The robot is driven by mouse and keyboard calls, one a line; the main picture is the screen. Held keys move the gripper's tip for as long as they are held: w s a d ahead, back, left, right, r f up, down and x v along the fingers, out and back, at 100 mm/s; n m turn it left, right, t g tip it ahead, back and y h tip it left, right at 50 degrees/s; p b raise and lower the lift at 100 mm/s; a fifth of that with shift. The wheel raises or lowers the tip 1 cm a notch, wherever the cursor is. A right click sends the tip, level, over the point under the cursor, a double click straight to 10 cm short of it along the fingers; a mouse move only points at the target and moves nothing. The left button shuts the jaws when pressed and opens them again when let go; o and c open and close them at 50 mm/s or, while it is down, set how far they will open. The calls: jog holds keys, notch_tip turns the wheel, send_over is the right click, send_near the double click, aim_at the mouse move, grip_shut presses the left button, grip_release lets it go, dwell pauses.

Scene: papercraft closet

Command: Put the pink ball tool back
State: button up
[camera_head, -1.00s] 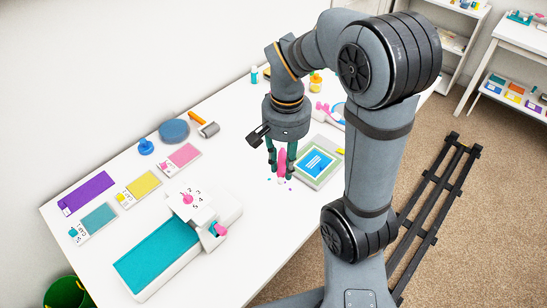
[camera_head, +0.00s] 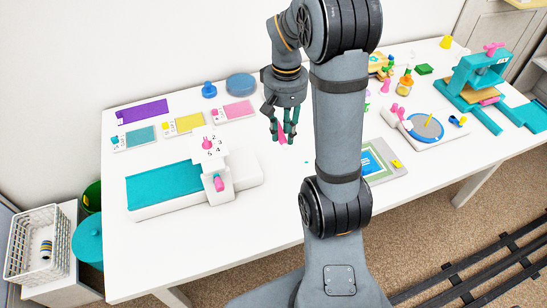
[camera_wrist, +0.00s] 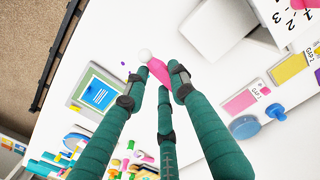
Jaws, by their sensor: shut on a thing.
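The pink ball tool (camera_head: 283,135) has a pink handle and a white ball at one end. My gripper (camera_head: 283,138) is shut on its handle and holds it over the white table, right of the white and teal machine. In the wrist view the tool (camera_wrist: 158,69) sits between the fingers (camera_wrist: 162,88), with its white ball (camera_wrist: 145,54) sticking out past them. How far the tool is above the table cannot be told. Part of the handle is hidden by the fingers.
The machine (camera_head: 245,170) stands left of my gripper. Purple, teal, yellow and pink (camera_head: 233,111) cards lie behind it. A framed blue card (camera_head: 383,161) lies right, partly behind my arm. A round blue board (camera_head: 424,127) and teal press (camera_head: 483,80) stand farther right.

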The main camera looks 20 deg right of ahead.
jog(key=d+f+n+b, duration=0.1)
jog(key=d+f+b, duration=0.3)
jog(key=d+f, duration=0.5)
jog(key=p, duration=0.3)
send_over(282, 151)
jog(key=f, duration=0.6)
jog(key=shift+s+d, duration=0.1)
jog(key=shift+s, duration=0.1)
jog(key=shift+w+f, duration=0.1)
jog(key=shift+w, duration=0.05)
jog(key=shift+f, duration=1.95)
jog(key=shift+f, duration=0.2)
jog(key=o, duration=1)
